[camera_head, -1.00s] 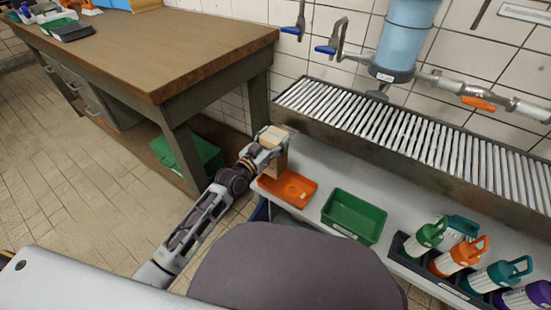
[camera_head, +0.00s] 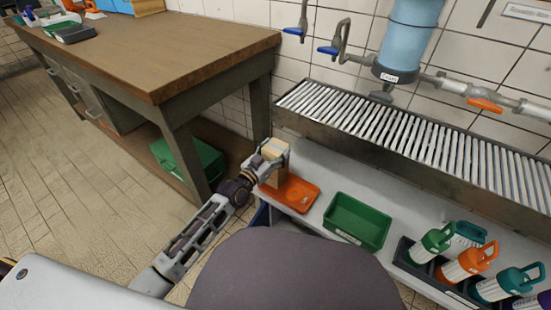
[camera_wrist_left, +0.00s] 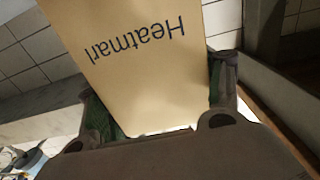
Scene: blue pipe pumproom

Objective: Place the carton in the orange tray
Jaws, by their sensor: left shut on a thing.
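The tan carton (camera_head: 275,169) is upright in my left gripper (camera_head: 270,155), at the left part of the orange tray (camera_head: 299,196). In the left wrist view the carton (camera_wrist_left: 135,60) fills the middle, printed "Heatmarl", with a gripper finger on each side. The left gripper is shut on it. The carton's lower end appears over or on the tray's left part; I cannot tell whether it touches the tray floor. My right gripper is not in view.
A green tray (camera_head: 357,222) stands just right of the orange tray on the grey bench. Several bottles stand in a dark rack (camera_head: 425,265) further right. A metal grate (camera_head: 400,137) runs behind. A wooden table (camera_head: 150,50) stands at the left.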

